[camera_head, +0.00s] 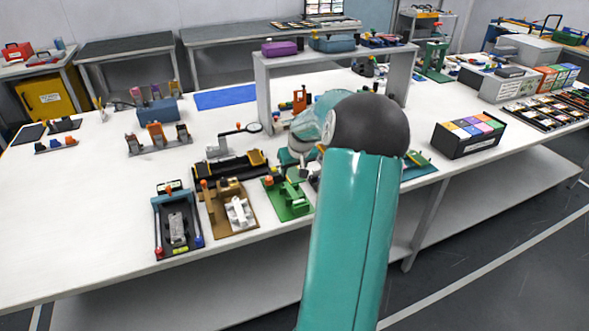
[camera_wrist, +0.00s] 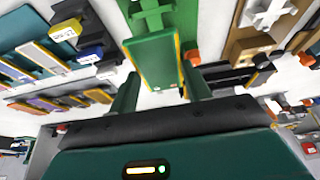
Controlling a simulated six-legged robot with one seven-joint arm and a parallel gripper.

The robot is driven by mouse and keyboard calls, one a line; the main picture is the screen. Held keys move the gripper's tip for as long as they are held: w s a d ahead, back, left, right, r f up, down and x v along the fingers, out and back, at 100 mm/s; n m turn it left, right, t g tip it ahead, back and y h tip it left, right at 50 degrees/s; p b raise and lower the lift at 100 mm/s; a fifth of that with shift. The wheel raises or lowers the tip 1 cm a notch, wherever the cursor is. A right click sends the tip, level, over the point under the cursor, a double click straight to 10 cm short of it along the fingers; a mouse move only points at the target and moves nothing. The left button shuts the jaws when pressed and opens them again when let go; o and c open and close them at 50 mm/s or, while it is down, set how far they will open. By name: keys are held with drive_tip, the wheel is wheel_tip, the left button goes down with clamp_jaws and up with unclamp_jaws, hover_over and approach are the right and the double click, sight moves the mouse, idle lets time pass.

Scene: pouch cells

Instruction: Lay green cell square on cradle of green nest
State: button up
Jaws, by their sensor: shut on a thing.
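A green cell (camera_wrist: 150,60), flat with a yellow edge, is between the two fingers of my gripper (camera_wrist: 160,80) in the wrist view. The gripper is shut on it. The green nest (camera_wrist: 188,18) lies just beyond the cell, with its cross-shaped green cradle (camera_wrist: 152,13) at the top edge of the picture. The cell's far end appears close to the cradle; I cannot tell whether they touch. In the head view, the green nest (camera_head: 292,207) stands at the table's front edge, left of my arm. My arm hides most of the gripper and the cell there.
A brown nest (camera_head: 217,219) with a white cradle and a dark nest (camera_head: 162,238) stand left of the green one. A black and yellow fixture (camera_head: 205,188) is behind them. A raised shelf (camera_head: 340,58) stands farther back.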

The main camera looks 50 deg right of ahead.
sight(291, 191)
drive_tip(key=shift+w+f, duration=0.1)
drive_tip(key=shift+w, duration=0.05)
drive_tip(key=shift+a, duration=0.1)
drive_tip(key=shift+f, duration=3.55)
drive_tip(key=o, duration=1)
drive_tip(key=shift+r, duration=3.5)
